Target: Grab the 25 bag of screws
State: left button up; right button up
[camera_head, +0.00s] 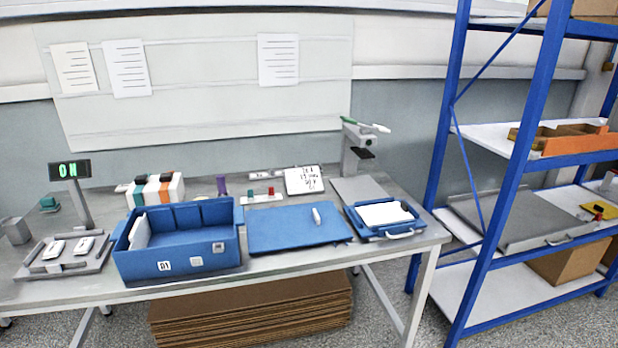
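I cannot make out a bag of screws, or any label reading 25, in the head view. A blue bin (182,260) marked 01 stands on the workbench with a white item (140,231) at its left inside wall. Its floor is partly hidden by the front wall. A blue tray (398,229) with a white flat item (384,213) sits at the bench's right end. A grey fixture (40,270) holding two small white devices (84,245) lies at the left end. Neither of my grippers is in view.
A blue mat (290,238) with a small white item lies between bin and tray. A lit green display (69,170) stands at left. A blue-framed shelf (540,80) with an orange-fronted box (580,142) stands right. Flat cardboard (240,315) is stacked under the bench.

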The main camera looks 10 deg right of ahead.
aim_at(84, 245)
jog(key=i+j+u, duration=0.1)
jog(key=u, duration=0.25)
jog(key=i+u, duration=0.3)
jog(key=i+j+u, duration=0.1)
jog(key=u, duration=0.25)
jog(key=z, duration=1.25)
